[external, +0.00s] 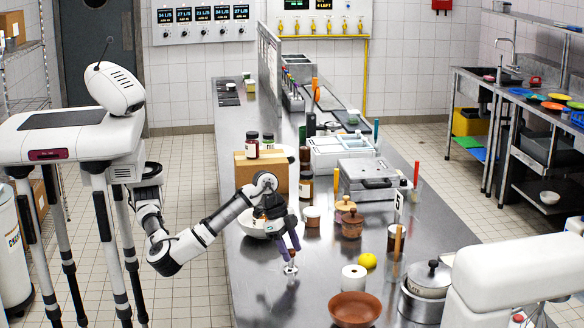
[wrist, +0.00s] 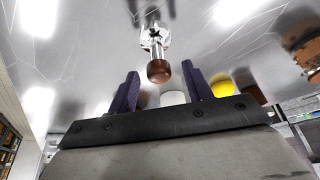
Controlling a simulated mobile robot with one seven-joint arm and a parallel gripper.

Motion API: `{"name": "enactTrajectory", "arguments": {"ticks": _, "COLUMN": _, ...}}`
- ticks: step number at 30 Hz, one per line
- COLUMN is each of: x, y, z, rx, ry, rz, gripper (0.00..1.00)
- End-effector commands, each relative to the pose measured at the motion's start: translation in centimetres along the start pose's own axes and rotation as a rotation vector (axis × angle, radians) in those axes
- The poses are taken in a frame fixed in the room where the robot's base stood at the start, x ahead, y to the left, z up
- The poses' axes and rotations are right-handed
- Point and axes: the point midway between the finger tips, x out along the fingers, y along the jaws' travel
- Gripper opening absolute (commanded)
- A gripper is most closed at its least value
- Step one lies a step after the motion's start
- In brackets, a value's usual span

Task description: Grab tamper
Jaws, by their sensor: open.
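The tamper (wrist: 157,68) has a brown rounded knob and a silver metal shaft and base. In the wrist view its knob lies just past the tips of my gripper (wrist: 161,80), roughly in line with the gap between the two dark purple fingers. In the external view the tamper's silver base (external: 290,269) stands on the steel counter (external: 262,290), right under my gripper (external: 288,250), which points down. The fingers are apart with nothing held between them. The knob is mostly hidden by the fingers in the external view.
A white roll (external: 354,278), a brown bowl (external: 355,310) and a yellow fruit (external: 368,260) are to the right. A pale bowl (external: 256,228) and a cardboard box (external: 262,172) stand behind my gripper. The counter at front left is clear.

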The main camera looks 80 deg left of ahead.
Motion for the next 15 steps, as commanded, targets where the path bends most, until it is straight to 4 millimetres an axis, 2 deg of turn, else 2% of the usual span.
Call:
{"name": "enactTrajectory", "arguments": {"ticks": 6, "x": 2.7, "y": 0.1, "z": 0.2, "rx": 0.000, "ry": 0.000, "rz": 0.001, "gripper": 0.50}}
{"name": "enactTrajectory", "arguments": {"ticks": 14, "x": 3.2, "y": 0.1, "z": 0.2, "rx": 0.000, "ry": 0.001, "rz": 0.000, "gripper": 0.50}}
{"name": "enactTrajectory", "arguments": {"ticks": 15, "x": 3.1, "y": 0.1, "z": 0.2, "rx": 0.000, "ry": 0.001, "rz": 0.000, "gripper": 0.47}}
